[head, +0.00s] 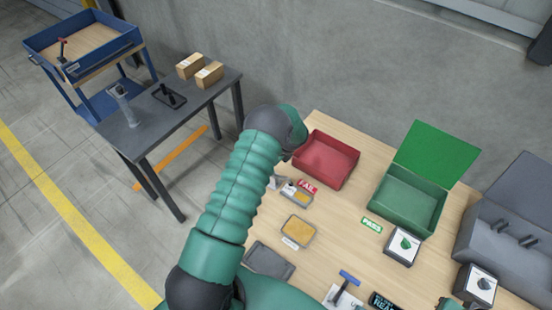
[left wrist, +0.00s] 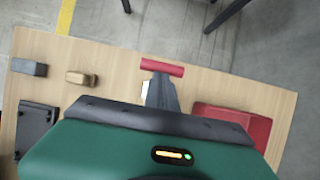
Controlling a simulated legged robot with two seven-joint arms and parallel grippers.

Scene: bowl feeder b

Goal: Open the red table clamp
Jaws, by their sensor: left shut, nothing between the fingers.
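The red clamp handle (left wrist: 162,68) shows in the left wrist view as a short red bar on a grey metal part (left wrist: 160,92), near the table edge. The lower part of the clamp is hidden behind my left gripper's green and dark housing (left wrist: 160,140). The fingertips are not clearly seen there. In the head view my left arm reaches over the left side of the wooden table and hides most of this spot; a small grey metal piece (head: 273,183) shows beside it. My left gripper is shut and empty. I cannot tell whether it touches the clamp. My right gripper is not seen.
A red bin (head: 328,160) stands close to the arm; it also shows in the left wrist view (left wrist: 250,113). Small trays (head: 297,231), a dark tray (head: 268,260), a green lidded bin (head: 410,200), a blue T-handle (head: 349,277) and a grey case (head: 510,245) occupy the table.

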